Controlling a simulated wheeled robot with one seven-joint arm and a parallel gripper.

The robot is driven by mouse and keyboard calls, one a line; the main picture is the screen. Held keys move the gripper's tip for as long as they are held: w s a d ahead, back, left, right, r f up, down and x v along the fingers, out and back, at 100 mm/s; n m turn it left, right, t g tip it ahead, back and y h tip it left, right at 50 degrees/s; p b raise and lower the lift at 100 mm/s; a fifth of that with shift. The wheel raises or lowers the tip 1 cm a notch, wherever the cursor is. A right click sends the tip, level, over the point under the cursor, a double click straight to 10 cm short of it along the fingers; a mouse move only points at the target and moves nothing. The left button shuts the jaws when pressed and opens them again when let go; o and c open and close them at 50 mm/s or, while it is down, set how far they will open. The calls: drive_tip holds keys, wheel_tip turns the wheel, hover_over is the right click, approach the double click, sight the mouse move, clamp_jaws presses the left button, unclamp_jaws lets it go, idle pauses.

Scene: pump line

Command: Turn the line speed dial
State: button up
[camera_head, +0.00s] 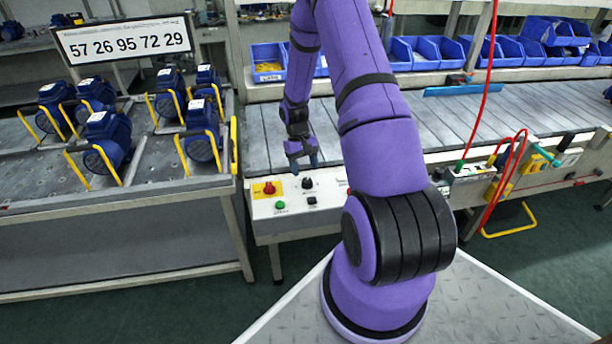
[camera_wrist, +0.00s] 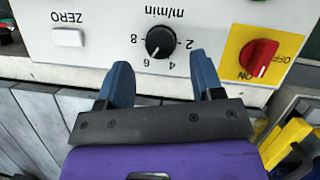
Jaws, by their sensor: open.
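The line speed dial (camera_wrist: 160,42) is a round black knob with a white pointer mark, ringed by the numbers 2 to 8 under an "m/min" label that appears upside down in the wrist view. It also shows in the head view (camera_head: 307,183) on the white control panel (camera_head: 268,209). My gripper (camera_wrist: 164,75) has its two blue fingers apart, with nothing between them. In the wrist view the fingertips lie just below the dial and do not touch it visibly. In the head view my gripper (camera_head: 304,166) is over the panel's back edge, close to the dial.
A red OFF/ON switch (camera_wrist: 259,57) on a yellow plate sits beside the dial. A white ZERO button (camera_wrist: 68,38) is on its other side. A green button (camera_head: 280,205) is also on the panel. Blue pumps (camera_head: 107,135) stand on the left bench.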

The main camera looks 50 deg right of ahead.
drive_tip(key=v, duration=0.7)
idle(0.4)
drive_tip(key=s+a+r+n+t+h, duration=0.1)
drive_tip(key=s+a+r+t, duration=0.1)
drive_tip(key=a+r, duration=0.8)
drive_tip(key=s+a+r+n+t+h, duration=0.1)
drive_tip(key=s+a+r+t, duration=0.15)
drive_tip(key=r, duration=1.35)
drive_tip(key=s+a+r+n+t, duration=0.1)
drive_tip(key=s+a+r+t, duration=0.1)
drive_tip(key=s+a+r, duration=0.4)
drive_tip(key=s+a+r+t, duration=0.3)
drive_tip(key=s+a+r, duration=0.3)
drive_tip(key=s, duration=0.7)
drive_tip(key=shift+a+n+y, duration=0.2)
drive_tip(key=shift+n+y, duration=0.1)
drive_tip(key=shift+n, duration=0.1)
drive_tip(key=shift+c, duration=0.2)
